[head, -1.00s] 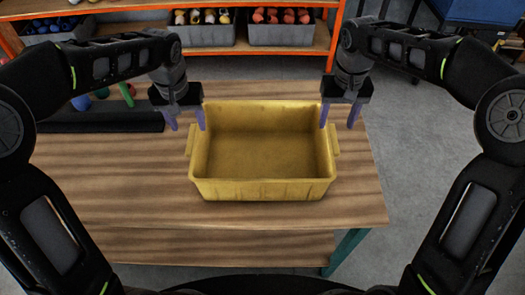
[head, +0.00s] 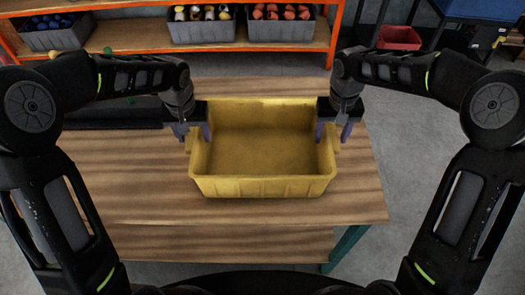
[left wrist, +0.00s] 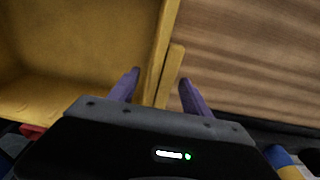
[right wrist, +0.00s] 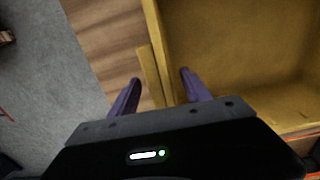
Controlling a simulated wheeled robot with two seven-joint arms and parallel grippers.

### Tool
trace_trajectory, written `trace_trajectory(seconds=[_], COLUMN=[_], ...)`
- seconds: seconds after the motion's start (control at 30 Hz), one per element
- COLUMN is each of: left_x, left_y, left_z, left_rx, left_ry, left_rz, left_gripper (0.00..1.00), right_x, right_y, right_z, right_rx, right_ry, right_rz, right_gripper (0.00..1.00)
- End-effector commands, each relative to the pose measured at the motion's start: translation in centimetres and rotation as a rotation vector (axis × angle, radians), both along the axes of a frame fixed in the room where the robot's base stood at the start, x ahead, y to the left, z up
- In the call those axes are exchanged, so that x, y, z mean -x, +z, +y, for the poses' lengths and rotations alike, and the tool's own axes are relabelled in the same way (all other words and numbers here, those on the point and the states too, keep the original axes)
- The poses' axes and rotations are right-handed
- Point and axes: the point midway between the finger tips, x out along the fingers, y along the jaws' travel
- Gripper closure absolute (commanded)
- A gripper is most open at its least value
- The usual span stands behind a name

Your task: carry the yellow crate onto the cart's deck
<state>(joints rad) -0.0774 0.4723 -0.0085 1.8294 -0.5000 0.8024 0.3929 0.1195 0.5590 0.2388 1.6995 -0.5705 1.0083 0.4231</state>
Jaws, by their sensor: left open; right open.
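The yellow crate (head: 262,188) is empty and stands upright on the wooden table. My left gripper (head: 193,138) is open at the crate's left handle; in the left wrist view its purple fingers (left wrist: 158,92) stand on either side of the crate's wall and handle (left wrist: 172,72). My right gripper (head: 332,134) is open at the right handle; in the right wrist view its fingers (right wrist: 160,90) stand on either side of that handle (right wrist: 150,76). The cart's deck cannot be clearly made out in these views.
The wooden table (head: 130,195) is bare in front of the crate. A dark tray (head: 115,112) lies at its back left. An orange shelf (head: 130,40) with grey bins stands behind. A red bin (head: 399,38) and a blue-topped unit (head: 480,10) are at the back right.

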Motion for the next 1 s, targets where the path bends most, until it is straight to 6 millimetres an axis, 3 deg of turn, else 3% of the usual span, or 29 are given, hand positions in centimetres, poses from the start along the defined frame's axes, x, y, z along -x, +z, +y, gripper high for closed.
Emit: trace_trajectory(seconds=[0.13, 0.8, 1.0], left_x=[0.0, 0.0, 0.0], left_y=[0.02, 0.06, 0.06], left_z=[0.01, 0.0, -0.01], left_rx=[0.0, 0.0, 0.0], left_ry=[0.0, 0.0, 0.0], left_rz=[0.0, 0.0, 0.0], left_gripper=[0.44, 0.99, 1.0], right_x=[0.01, 0.01, 0.0], right_y=[0.01, 0.05, 0.05], right_z=[-0.01, -0.01, -0.01], right_rx=[0.0, 0.0, 0.0], right_ry=[0.0, 0.0, 0.0], right_rz=[0.0, 0.0, 0.0], right_gripper=[0.44, 0.99, 1.0])
